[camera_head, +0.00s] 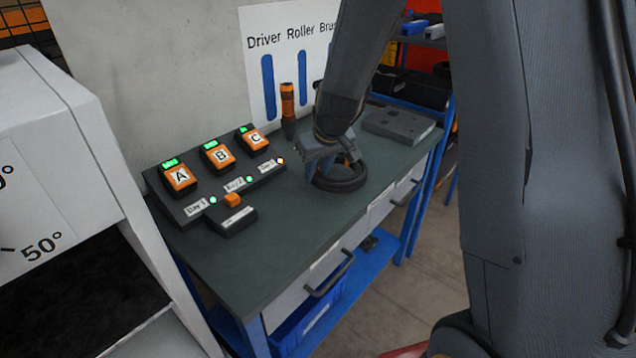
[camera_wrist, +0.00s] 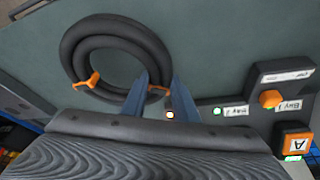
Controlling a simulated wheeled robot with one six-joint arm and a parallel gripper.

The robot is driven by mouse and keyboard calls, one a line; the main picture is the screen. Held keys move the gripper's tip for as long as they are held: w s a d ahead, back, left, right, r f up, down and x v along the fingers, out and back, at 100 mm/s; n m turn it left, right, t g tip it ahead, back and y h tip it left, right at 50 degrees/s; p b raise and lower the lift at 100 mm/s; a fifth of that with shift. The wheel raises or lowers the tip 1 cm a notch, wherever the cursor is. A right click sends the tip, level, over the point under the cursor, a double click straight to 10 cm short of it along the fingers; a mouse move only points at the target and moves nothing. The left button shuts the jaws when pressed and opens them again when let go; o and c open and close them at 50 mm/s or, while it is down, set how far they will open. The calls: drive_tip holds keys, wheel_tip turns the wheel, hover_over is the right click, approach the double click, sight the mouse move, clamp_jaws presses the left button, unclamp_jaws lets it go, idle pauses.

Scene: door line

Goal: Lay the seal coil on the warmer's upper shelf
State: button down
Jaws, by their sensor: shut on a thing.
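The seal coil (camera_head: 345,185) is a black ring of several turns, tied with orange clips, at the right part of the green workbench (camera_head: 270,250). In the wrist view the coil (camera_wrist: 70,50) lies flat, with its near right side between my two fingers. My gripper (camera_head: 318,168) is shut on that side of the coil; its fingers also show in the wrist view (camera_wrist: 158,97). I cannot tell whether the coil touches the bench top. The warmer (camera_head: 75,190) is the white cabinet at the left edge, marked with degree figures. Its inside is dark and its upper shelf cannot be clearly made out.
A charger (camera_head: 200,200) with orange batteries marked A, B and C stands on the bench left of the coil. An orange-handled driver (camera_head: 287,103) stands behind, and a grey flat case (camera_head: 399,125) lies behind right. Bench front is clear. Blue shelving (camera_head: 447,110) stands right.

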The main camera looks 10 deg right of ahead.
sight(317, 183)
drive_tip(key=shift+f+b, duration=0.45)
drive_tip(key=shift+f, duration=1.55)
drive_tip(key=shift+f, duration=0.1)
drive_tip(key=c, duration=1.5)
unclamp_jaws()
drive_tip(key=shift+o, duration=0.5)
drive_tip(key=shift+s, duration=0.1)
